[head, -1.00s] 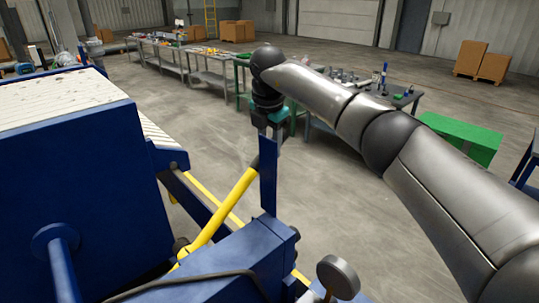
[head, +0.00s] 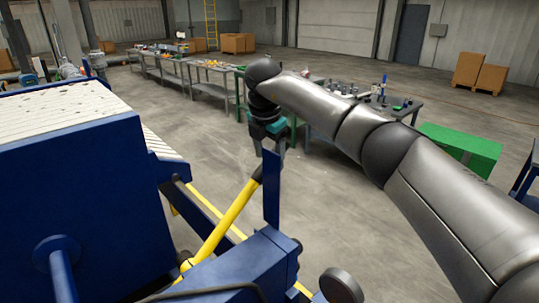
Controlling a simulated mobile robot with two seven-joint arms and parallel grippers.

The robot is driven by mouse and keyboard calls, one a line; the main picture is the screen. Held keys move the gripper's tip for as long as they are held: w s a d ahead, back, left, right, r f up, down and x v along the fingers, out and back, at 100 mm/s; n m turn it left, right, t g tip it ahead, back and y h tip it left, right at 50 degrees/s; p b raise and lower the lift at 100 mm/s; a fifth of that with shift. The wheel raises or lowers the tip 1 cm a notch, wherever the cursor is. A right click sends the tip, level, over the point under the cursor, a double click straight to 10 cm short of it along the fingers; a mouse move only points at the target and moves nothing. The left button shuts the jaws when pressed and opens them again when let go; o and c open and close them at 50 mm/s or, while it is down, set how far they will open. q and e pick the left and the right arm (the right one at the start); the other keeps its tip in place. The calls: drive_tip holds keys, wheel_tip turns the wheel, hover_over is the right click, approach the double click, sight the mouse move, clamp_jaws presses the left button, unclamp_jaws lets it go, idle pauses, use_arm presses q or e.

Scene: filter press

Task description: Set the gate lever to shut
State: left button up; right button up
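The gate lever (head: 232,214) is a yellow bar with a black end. It leans up and to the right from the blue press frame, its black end beside an upright blue plate (head: 271,190). My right gripper (head: 270,150) points down just above the black end, fingers apart with a gap between them. The blue plate partly hides the fingertips, so contact with the lever cannot be told. My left gripper is not in view.
The blue press body (head: 85,200) with its pale plate stack (head: 60,108) fills the left. A round gauge (head: 340,286) stands at the bottom. Workbenches (head: 210,85) and a green box (head: 462,148) stand beyond open floor.

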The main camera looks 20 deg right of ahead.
drive_tip(key=b+v, duration=0.3)
drive_tip(key=v, duration=1.2)
drive_tip(key=shift+s+a, duration=0.1)
